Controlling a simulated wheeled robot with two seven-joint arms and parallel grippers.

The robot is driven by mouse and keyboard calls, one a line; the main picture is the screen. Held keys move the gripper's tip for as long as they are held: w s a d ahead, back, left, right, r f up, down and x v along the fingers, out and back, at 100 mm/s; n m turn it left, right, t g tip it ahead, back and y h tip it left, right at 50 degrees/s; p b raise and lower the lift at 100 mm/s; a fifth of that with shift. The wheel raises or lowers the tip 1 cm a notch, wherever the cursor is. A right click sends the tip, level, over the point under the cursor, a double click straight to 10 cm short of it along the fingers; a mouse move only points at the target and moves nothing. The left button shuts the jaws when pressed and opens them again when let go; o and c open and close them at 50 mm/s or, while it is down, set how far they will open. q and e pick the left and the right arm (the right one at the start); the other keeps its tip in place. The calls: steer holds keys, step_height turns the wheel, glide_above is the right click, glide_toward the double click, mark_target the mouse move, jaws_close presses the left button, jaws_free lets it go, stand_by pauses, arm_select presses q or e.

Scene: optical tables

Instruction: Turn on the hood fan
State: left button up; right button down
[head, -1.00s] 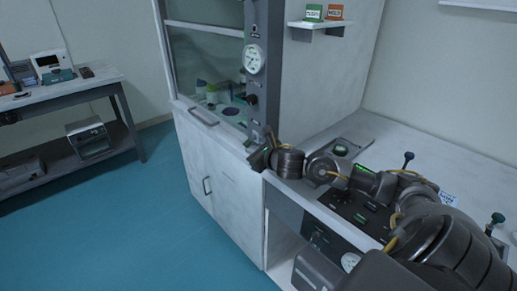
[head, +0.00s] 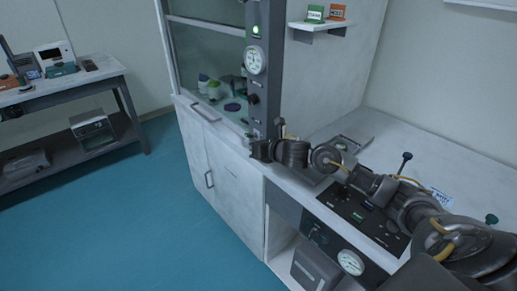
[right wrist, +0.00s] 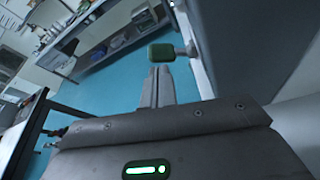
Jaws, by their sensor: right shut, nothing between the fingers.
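The fume hood (head: 222,162) stands left of centre in the head view, with a grey control column (head: 265,120) at its front corner. On the column are a lit green lamp (head: 256,31), a round white gauge (head: 256,61) and a dark knob (head: 252,99). My right gripper (head: 262,150) is at the column's lower end, its fingers hard to make out there. In the right wrist view its fingers (right wrist: 156,84) are shut and empty. Just beyond the fingertips, apart in the picture, is a dark green block (right wrist: 162,53) on a short pale stem. My left gripper is not in view.
Right of the hood is a bench with a black control panel (head: 362,214) under my right arm and a second gauge (head: 350,262) below. A side table (head: 75,78) with instruments stands at the far left. Blue floor (head: 165,210) lies open between.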

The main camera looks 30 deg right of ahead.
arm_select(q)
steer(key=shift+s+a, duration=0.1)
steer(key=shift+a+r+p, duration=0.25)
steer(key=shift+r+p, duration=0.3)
arm_select(e)
steer(key=shift+d+r, duration=0.1)
steer(key=shift+r, duration=0.75)
